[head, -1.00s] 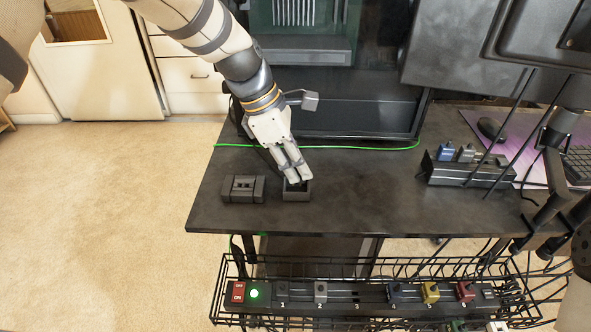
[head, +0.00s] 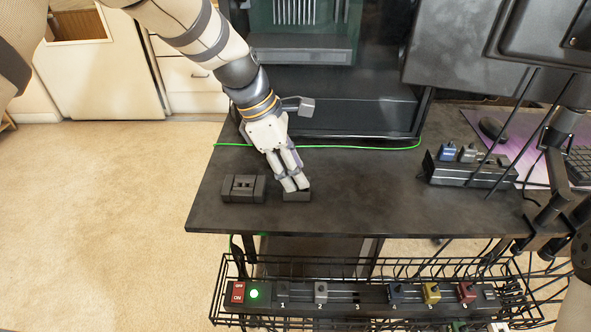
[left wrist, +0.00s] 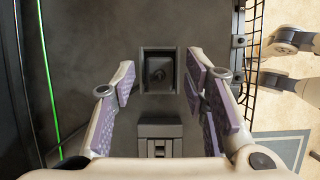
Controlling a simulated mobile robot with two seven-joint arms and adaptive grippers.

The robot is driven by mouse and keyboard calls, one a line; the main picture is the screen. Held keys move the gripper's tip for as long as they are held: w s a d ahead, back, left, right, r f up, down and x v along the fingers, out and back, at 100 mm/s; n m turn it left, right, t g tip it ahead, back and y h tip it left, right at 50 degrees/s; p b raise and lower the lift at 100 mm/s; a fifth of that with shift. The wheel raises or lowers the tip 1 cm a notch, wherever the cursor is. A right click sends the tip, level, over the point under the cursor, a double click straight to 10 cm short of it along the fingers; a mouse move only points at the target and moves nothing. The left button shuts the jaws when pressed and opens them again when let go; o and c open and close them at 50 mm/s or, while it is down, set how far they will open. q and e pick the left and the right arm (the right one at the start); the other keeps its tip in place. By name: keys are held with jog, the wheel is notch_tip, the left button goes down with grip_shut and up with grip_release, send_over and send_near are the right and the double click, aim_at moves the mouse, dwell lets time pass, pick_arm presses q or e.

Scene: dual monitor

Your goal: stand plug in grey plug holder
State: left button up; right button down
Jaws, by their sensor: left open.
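A small dark open-topped square box (head: 298,197), which may be the grey plug holder, sits on the desk near its front edge. In the left wrist view the box (left wrist: 158,54) holds a dark rounded shape; I cannot tell whether that is a plug. My left gripper (head: 294,186) is over the box and hides most of it in the head view. In the left wrist view the gripper (left wrist: 160,84) is open and empty, its fingers on either side of the box. Grey plugs show in the desk rack (head: 467,154) and the power strip (head: 320,291). My right gripper is not in view.
A dark slotted block (head: 243,188) stands just left of the box. A rack (head: 470,178) with several plugs stands at the right. A wire basket (head: 390,265) holds the power strip below the desk. A green cable (head: 350,148) crosses the back. The desk's middle is clear.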

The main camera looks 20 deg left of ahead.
pick_arm(q)
jog(key=p+v, duration=0.1)
jog(key=v, duration=1)
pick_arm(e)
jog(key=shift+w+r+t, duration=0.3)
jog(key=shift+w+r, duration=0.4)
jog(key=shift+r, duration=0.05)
